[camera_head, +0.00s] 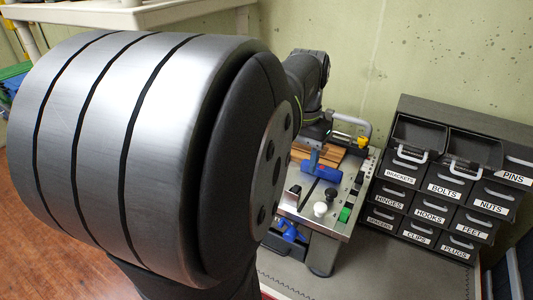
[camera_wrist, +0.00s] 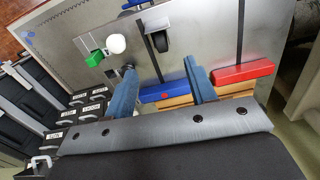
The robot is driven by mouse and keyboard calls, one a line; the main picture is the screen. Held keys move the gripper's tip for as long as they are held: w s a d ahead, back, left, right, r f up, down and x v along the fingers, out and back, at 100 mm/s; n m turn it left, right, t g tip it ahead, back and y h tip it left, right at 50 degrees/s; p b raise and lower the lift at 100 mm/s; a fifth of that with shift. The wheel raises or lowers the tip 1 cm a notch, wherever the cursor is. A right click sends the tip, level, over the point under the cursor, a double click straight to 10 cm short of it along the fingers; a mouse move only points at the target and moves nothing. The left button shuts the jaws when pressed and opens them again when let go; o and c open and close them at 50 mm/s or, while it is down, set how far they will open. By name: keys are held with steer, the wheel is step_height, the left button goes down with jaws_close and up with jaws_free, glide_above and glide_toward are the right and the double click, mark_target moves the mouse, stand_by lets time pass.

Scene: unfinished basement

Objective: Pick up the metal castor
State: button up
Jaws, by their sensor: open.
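The metal castor (camera_wrist: 160,41), with a dark wheel and a bright metal plate, sits on the grey metal tabletop (camera_wrist: 75,55) in the wrist view. In the head view it appears to be the small dark and silvery piece (camera_head: 294,194) beside my large arm link. My gripper (camera_wrist: 160,66) has its two blue fingers apart, with nothing held between them. The castor lies beyond the fingertips, roughly in line with the gap. In the head view the gripper (camera_head: 315,160) is over the back part of the table, and its fingertips are hard to make out.
A blue bar (camera_wrist: 170,93) and a red bar (camera_wrist: 243,72), with dark rods, lie near the fingers. A white knob (camera_head: 320,209), black knob (camera_head: 331,195) and green block (camera_head: 345,214) stand close together. A labelled drawer cabinet (camera_head: 408,208) stands at the right.

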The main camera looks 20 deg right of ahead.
mark_target(295, 189)
step_height(295, 189, down, 4)
steer(key=shift+r, duration=0.15)
steer(key=shift+s+a+f, duration=0.1)
steer(key=shift+a+f, duration=0.05)
steer(key=shift+f, duration=1.2)
steer(key=shift+a+f, duration=0.1)
steer(key=shift+f, duration=1.25)
steer(key=c, duration=1.1)
